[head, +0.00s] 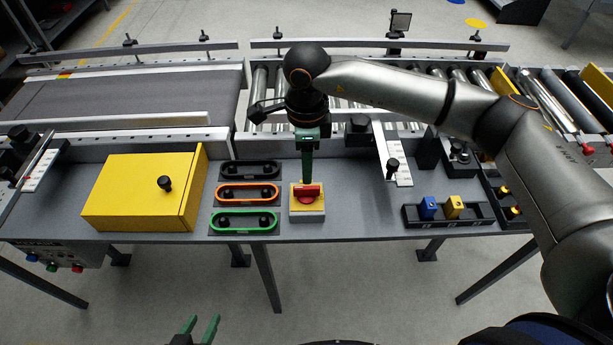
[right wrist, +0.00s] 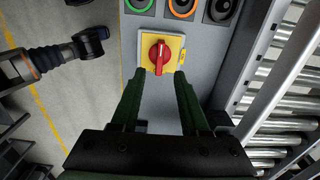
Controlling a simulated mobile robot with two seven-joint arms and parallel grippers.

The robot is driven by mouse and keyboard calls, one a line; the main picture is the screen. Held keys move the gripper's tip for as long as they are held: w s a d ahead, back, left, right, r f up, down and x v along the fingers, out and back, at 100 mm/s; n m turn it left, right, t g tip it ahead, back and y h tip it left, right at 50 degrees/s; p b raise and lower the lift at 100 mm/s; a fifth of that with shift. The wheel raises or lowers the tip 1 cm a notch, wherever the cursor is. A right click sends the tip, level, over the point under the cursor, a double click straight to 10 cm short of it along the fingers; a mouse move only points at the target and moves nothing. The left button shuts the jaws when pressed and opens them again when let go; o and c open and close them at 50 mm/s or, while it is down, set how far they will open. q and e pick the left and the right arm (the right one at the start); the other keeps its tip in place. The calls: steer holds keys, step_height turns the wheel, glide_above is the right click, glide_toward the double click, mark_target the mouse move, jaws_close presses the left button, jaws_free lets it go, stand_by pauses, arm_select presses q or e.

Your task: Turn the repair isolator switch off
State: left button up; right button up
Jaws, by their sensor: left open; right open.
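The isolator switch (head: 307,202) is a yellow box with a red rotary handle on the grey console in the head view. It also shows in the right wrist view (right wrist: 174,46), where the red handle (right wrist: 159,54) lies along the picture's vertical. My right gripper (head: 307,180) hangs just behind the switch in the head view. In the right wrist view its green fingers (right wrist: 156,76) are apart and empty, their tips close to the handle; I cannot tell if they touch it. My left gripper (head: 201,326) is open and empty at the bottom edge, in front of the console.
Left of the switch are three oval slots with black knobs (head: 247,194) and a yellow lidded box (head: 141,192). Right of it are a slider with a white scale (head: 401,165) and a black tray (head: 477,213) with blue and yellow blocks. Conveyors (head: 130,98) run behind.

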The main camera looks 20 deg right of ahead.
mark_target(306, 187)
step_height(306, 187, up, 6)
stand_by(0.6)
